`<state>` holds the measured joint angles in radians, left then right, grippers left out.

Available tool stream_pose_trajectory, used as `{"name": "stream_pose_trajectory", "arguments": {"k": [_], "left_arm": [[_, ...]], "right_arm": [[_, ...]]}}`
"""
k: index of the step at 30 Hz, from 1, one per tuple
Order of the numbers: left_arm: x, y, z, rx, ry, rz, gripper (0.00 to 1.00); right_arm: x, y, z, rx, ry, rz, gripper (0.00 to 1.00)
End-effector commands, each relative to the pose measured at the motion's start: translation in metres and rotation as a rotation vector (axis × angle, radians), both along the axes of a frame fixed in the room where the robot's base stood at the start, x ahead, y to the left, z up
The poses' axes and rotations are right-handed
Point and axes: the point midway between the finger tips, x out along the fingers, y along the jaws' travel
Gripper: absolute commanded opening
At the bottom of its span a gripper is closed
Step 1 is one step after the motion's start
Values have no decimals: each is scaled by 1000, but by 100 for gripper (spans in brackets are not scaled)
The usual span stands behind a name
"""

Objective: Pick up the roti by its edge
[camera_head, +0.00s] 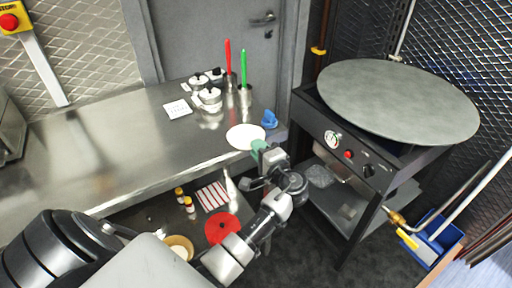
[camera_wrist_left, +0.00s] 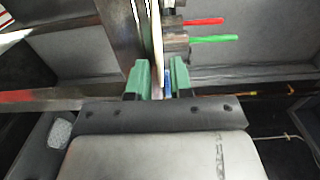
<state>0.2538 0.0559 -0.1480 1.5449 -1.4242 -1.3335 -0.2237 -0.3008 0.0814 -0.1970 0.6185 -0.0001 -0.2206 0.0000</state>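The roti (camera_head: 243,136) is a pale round disc at the front right corner of the steel counter, partly past its edge. In the left wrist view the roti (camera_wrist_left: 158,38) shows edge-on as a thin pale strip. My left gripper (camera_head: 259,147) is at the roti's near right edge, its green fingertips hiding a little of it. In the wrist view the green fingers of this gripper (camera_wrist_left: 160,76) stand apart, one on each side of the strip. A gap shows beside the strip, so the fingers look open around the edge. My right gripper is not in view.
The steel counter (camera_head: 90,145) holds white-lidded jars (camera_head: 209,98), a red and a green-handled tool, and a blue item (camera_head: 269,119) close beside the roti. A large round griddle (camera_head: 398,98) stands to the right. A lower shelf holds bottles and a red disc (camera_head: 222,227).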

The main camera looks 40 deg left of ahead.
Motion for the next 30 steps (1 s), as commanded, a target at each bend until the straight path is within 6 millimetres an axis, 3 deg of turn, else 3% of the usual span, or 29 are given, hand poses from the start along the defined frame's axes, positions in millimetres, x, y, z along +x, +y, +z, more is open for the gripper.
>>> {"name": "stream_pose_trajectory", "arguments": {"k": [12, 20, 26, 30], "left_arm": [[2, 6, 0, 1, 0, 1, 21], [2, 6, 0, 0, 0, 1, 1], [2, 6, 3, 1, -1, 0, 0], [2, 6, 21, 0, -2, 1, 0]], "right_arm": [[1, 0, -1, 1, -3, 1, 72], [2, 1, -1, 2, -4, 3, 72], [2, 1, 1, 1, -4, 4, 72], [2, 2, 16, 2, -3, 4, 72]]}}
